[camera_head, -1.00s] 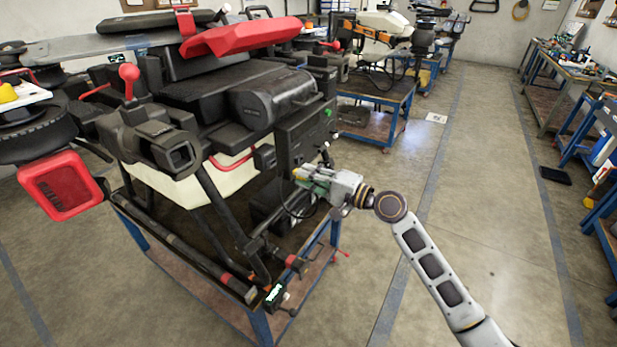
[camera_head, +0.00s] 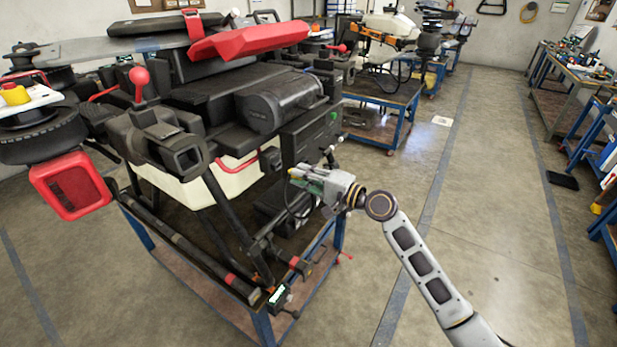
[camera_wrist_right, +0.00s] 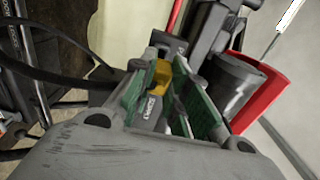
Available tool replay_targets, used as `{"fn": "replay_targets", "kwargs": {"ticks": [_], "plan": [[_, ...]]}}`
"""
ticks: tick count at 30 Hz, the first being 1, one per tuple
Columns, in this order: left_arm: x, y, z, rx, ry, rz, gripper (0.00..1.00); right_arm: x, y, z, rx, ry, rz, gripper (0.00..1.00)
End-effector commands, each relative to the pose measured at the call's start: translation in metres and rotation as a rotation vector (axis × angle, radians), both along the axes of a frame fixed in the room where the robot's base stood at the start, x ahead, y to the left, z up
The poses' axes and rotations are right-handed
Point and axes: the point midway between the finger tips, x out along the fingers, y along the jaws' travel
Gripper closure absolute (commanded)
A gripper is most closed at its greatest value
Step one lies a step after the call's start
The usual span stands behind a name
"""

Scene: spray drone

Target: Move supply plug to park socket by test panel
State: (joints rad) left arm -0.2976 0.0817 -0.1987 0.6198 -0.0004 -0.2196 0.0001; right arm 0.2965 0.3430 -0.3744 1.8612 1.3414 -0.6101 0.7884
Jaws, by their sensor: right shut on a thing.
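My right gripper (camera_head: 300,176) is beside the black side box of the drone, a little below it. In the right wrist view its green-padded fingers (camera_wrist_right: 165,98) are shut on the supply plug (camera_wrist_right: 152,108), a dark grey body with pale lettering and a yellow part at its far end. In the head view the gripper mostly hides the plug. A black box with a green button (camera_head: 333,115) on the drone's right side looks like the test panel. I cannot make out the park socket. My left gripper is not in view.
The large drone (camera_head: 285,97) rests on a blue-framed cart (camera_head: 262,325). A dark cable (camera_wrist_right: 60,73) runs near the gripper in the wrist view. The floor (camera_head: 480,190) to the right is open.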

Motion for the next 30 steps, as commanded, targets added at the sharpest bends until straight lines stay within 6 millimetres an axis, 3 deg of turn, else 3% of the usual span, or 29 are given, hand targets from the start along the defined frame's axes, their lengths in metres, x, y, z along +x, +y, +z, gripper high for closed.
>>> {"fn": "replay_targets", "kwargs": {"ticks": [13,30], "plan": [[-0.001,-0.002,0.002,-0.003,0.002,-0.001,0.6,0.014,0.019,0.0,0.001,-0.001,0.0,1.0],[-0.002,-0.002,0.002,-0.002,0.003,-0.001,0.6,0.015,0.021,0.0,0.0,0.0,0.0,1.0]]}}
